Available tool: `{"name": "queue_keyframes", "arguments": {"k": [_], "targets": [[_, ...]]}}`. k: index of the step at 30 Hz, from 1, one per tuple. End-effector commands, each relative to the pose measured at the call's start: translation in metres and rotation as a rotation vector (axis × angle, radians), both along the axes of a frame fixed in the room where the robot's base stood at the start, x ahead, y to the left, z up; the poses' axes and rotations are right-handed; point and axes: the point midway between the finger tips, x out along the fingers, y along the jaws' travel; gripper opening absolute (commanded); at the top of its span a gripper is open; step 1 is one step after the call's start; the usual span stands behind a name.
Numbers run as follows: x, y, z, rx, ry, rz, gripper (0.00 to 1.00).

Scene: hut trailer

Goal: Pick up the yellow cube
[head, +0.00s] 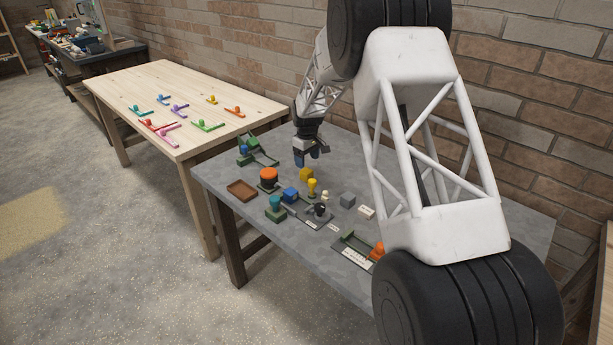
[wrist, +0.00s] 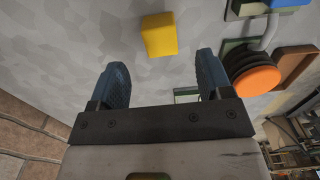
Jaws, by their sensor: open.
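The yellow cube (head: 306,174) sits on the grey table among small objects. It also shows in the wrist view (wrist: 159,35), ahead of the fingertips and roughly between their lines. My gripper (head: 308,158) is above the table, just behind the cube in the head view. In the wrist view my gripper (wrist: 160,75) has its two blue fingers wide apart with nothing between them. The cube is apart from both fingers.
A brown tray (head: 242,190) lies left. A brick wall (head: 280,60) stands behind.

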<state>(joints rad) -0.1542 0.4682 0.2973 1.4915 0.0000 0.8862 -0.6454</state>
Motion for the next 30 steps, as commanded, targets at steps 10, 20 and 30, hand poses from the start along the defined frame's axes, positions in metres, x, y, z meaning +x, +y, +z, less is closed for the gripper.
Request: {"name": "queue_keyframes", "arguments": {"k": [10,20,30], "targets": [[0.000,0.000,-0.009,0.000,-0.001,0.000,0.72],[0.000,0.001,-0.020,0.000,0.000,0.000,0.72],[0.002,0.002,-0.055,0.000,-0.001,0.000,0.72]]}}
